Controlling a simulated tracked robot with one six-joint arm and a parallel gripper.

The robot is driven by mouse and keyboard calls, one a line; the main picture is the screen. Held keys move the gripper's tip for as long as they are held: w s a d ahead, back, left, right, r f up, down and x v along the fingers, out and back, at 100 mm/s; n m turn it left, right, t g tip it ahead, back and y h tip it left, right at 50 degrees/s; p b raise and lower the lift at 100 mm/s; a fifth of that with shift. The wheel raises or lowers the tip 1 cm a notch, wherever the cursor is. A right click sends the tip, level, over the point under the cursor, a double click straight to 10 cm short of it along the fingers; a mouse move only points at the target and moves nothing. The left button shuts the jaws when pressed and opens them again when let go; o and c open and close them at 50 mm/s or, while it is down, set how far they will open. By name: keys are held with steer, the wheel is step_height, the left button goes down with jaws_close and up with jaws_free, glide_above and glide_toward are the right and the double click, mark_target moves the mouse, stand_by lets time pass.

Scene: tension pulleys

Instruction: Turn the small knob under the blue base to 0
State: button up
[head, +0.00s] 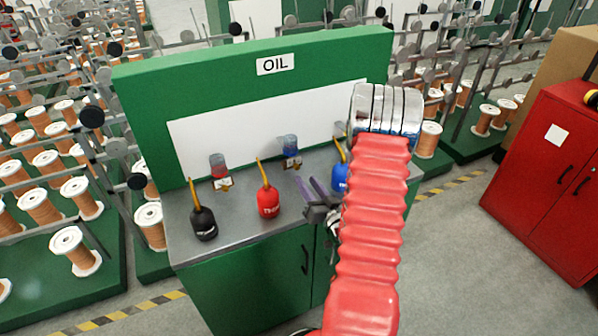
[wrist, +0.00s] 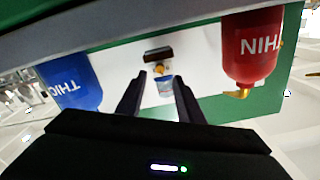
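The blue base (head: 291,153) with a clear jar on top is mounted at the white back panel of the oil station, left of the blue oil can. A small brassy knob (head: 292,163) shows under it. My gripper (head: 308,181) is in front of it, open and empty, with two purple-lit fingers apart. In the wrist view, which is upside down, the brassy knob (wrist: 158,69) and the blue base (wrist: 165,85) appear beyond and between my open fingertips (wrist: 162,77). They look apart from the fingers. The knob's reading cannot be made out.
A red oil can (head: 268,201) stands left of my gripper and a blue oil can (head: 340,177) right of it, partly behind my arm. A black can (head: 203,222) and a red-based jar (head: 219,166) are farther left. The grey bench top (head: 240,222) bears them.

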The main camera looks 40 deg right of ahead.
mark_target(298, 169)
steer(key=x, duration=0.7)
steer(key=shift+c, duration=0.7)
jaws_close()
